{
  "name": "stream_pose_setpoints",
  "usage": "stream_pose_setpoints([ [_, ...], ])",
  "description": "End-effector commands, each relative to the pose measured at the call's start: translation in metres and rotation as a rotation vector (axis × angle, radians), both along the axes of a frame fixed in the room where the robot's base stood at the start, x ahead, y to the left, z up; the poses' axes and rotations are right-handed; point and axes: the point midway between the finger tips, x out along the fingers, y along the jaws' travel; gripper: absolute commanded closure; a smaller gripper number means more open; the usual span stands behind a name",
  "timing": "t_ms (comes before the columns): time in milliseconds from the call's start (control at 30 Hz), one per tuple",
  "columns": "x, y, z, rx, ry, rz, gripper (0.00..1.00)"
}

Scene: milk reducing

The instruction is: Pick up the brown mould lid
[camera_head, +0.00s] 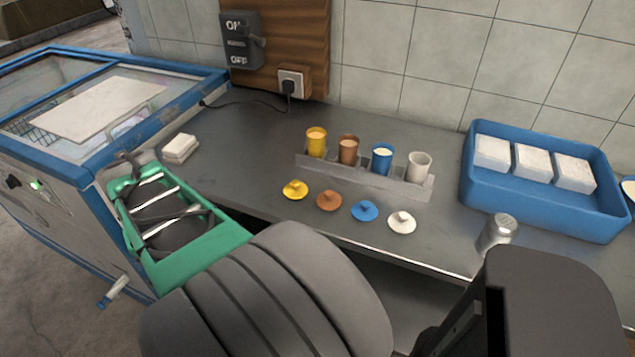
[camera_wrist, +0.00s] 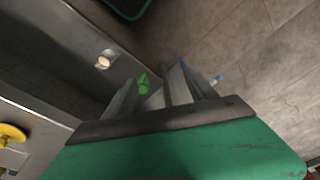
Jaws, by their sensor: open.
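The brown mould lid (camera_head: 329,201) is a small round disc with a knob on top. It lies on the grey counter (camera_head: 255,155) in the head view, between the yellow lid (camera_head: 295,190) and the blue lid (camera_head: 365,211). A white lid (camera_head: 402,222) lies at the right end of the row. My gripper (camera_wrist: 158,90) shows in the wrist view with its fingers apart and no lid between them. I cannot make out the brown lid in the wrist view, and the gripper's fingertips are not clear in the head view.
Yellow, brown, blue and white moulds stand in a grey rack (camera_head: 405,187) behind the lids. A blue tray (camera_head: 545,217) with white blocks is at right, near a metal shaker (camera_head: 497,232). A blue-edged freezer (camera_head: 190,90) is at left.

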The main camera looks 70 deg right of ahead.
Motion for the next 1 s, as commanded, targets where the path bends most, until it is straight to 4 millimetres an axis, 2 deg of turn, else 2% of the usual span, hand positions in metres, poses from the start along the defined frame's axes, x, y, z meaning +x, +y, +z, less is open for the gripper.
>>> stream_pose_setpoints([
  [33, -0.014, -0.044, 0.033, 0.015, 0.016, -0.168, 0.35],
  [67, -0.025, -0.068, 0.042, 0.024, 0.021, -0.263, 0.35],
  [100, -0.042, -0.098, 0.054, 0.037, 0.031, -0.390, 0.35],
  [133, -0.057, -0.121, 0.062, 0.047, 0.036, -0.484, 0.35],
  [200, -0.099, -0.169, 0.080, 0.070, 0.046, -0.701, 0.35],
  [300, -0.165, -0.217, 0.097, 0.102, 0.055, -0.967, 0.35],
  [333, -0.183, -0.227, 0.101, 0.110, 0.057, -1.031, 0.35],
  [400, -0.217, -0.242, 0.106, 0.126, 0.060, -1.150, 0.35],
  [533, -0.250, -0.254, 0.105, 0.139, 0.061, -1.257, 0.35],
  [833, -0.252, -0.250, 0.064, 0.142, 0.063, -1.266, 0.35],
  [1000, -0.251, -0.248, 0.034, 0.141, 0.061, -1.265, 0.35],
])
